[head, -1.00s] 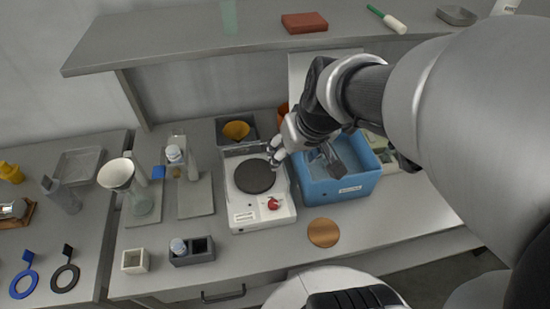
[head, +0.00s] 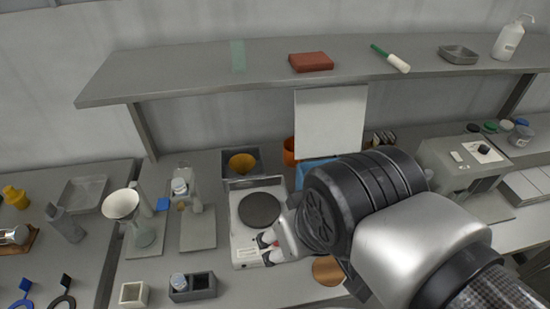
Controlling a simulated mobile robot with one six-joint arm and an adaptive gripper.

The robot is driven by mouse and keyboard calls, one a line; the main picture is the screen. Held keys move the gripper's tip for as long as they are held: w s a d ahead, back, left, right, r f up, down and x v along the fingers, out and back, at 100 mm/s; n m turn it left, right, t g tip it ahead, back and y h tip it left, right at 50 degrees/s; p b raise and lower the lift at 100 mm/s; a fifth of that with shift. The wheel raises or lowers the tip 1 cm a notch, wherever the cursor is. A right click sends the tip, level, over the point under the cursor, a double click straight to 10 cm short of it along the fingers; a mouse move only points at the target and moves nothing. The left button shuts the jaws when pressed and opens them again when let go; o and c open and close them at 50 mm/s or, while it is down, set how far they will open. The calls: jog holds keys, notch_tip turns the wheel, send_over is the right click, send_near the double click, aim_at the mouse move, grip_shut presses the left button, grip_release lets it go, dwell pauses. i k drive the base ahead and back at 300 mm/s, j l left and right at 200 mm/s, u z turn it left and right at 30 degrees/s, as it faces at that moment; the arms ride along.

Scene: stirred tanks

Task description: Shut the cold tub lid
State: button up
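The blue cold tub (head: 316,170) stands right of the hotplate. My arm hides most of it, and only a strip of blue shows above the arm. An upright pale panel (head: 331,123) rises directly behind the tub, below the shelf edge. It looks like the raised lid, but its lower edge and any hinge are hidden.
The white hotplate (head: 245,258) with a dark round top is under my gripper. A copper disc (head: 327,270) lies in front of the tub, partly behind my arm. An orange pot (head: 289,152) is left of the panel. The shelf (head: 200,75) overhangs the bench.

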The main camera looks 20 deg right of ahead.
aim_at(329, 121)
jog(key=l+z, duration=0.15)
jog(key=z, duration=0.8)
jog(key=k+j+u, duration=0.1)
jog(key=k, duration=0.1)
